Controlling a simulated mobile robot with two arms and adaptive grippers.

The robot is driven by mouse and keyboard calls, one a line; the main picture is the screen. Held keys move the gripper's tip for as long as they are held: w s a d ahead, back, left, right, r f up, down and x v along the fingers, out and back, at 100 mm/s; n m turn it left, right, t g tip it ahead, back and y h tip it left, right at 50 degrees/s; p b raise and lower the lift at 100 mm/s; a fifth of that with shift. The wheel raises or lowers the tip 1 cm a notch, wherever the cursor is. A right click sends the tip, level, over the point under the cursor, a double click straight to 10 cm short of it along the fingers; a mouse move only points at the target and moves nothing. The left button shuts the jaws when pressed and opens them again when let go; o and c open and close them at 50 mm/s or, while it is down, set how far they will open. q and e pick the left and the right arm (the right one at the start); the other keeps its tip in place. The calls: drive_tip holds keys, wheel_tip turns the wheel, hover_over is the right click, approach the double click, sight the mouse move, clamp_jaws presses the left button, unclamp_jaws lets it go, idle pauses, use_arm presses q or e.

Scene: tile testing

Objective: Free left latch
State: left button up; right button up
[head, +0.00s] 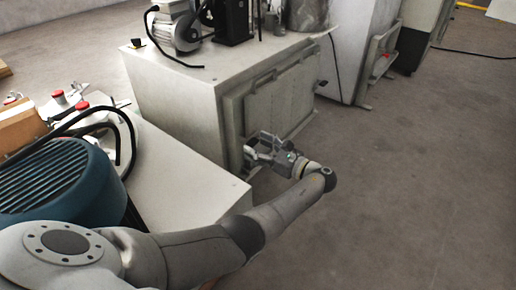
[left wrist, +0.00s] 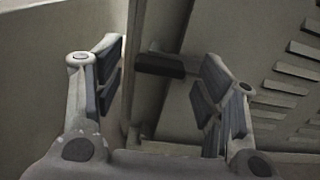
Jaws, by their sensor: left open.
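A grey panel (head: 280,105) is fitted on the front of a boxy light cabinet (head: 185,95). My left gripper (head: 257,147) is at the panel's lower left edge. In the left wrist view, the open fingers of my left gripper (left wrist: 162,78) stand on either side of a dark block-ended latch (left wrist: 160,66). The latch sits between the fingers beside a vertical edge, with a visible gap on its left; I cannot tell whether the right finger touches it. In the head view the gripper hides the left latch. A small dark fitting (head: 321,83) shows at the panel's right edge. My right gripper is out of view.
A motor (head: 174,27) and a black unit (head: 231,20) stand on the cabinet. A low light-coloured box top (head: 175,165) lies left of my forearm. A blue finned motor housing (head: 60,185) is at the left. The floor (head: 400,180) to the right is clear.

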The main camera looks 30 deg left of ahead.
use_arm(q)
drive_tip(key=shift+a, duration=0.15)
drive_tip(key=shift+c, duration=0.3)
drive_tip(key=c, duration=1)
drive_tip(key=shift+o, duration=0.2)
